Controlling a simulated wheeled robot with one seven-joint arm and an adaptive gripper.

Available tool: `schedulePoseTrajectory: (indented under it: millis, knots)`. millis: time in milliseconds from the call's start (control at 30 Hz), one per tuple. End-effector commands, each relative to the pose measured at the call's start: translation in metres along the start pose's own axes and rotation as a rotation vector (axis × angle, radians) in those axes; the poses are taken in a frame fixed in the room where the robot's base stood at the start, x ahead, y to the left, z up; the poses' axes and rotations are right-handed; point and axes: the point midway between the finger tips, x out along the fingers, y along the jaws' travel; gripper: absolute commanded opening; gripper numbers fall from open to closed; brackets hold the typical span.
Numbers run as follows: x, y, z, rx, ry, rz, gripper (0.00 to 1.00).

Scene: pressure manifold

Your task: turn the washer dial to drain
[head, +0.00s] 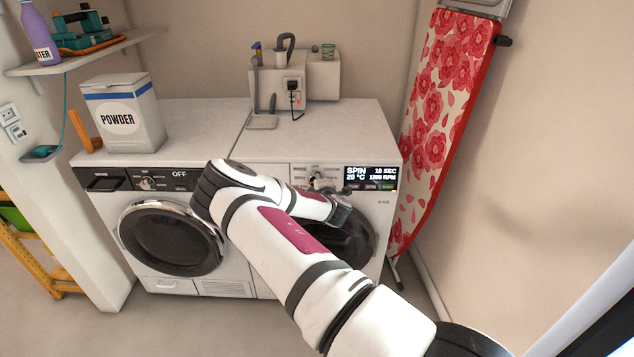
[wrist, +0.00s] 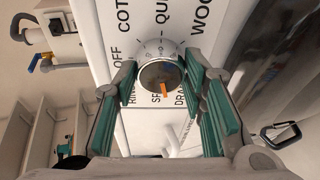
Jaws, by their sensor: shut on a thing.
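The washer dial (wrist: 158,76) is a round grey knob with an orange pointer mark, on the white panel of the right-hand washer (head: 385,222). Labels around it include OFF, COT..., QU..., WOO..., RIN..., SP... and DRA..., partly cut off or covered. The orange mark points at or near SP.... The washer's display (head: 371,178) reads SPIN, 10 SEC, 20 °C and 1200 RPM. In the head view my arm hides part of the washer front.
A second washer (head: 173,272) stands to the left, its display reading OFF. A red floral ironing board (head: 436,105) leans at the right.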

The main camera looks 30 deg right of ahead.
Motion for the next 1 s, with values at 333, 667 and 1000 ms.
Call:
schedulePoseTrajectory:
  millis: [333,667,1000]
  knots:
    - [0.0002,0.002,-0.0023,-0.294,-0.013,-0.07,0.1]
    - [0.0006,0.0015,-0.0028,-0.468,-0.022,-0.113,0.1]
    - [0.0006,0.0012,-0.0026,-0.524,-0.025,-0.127,0.1]
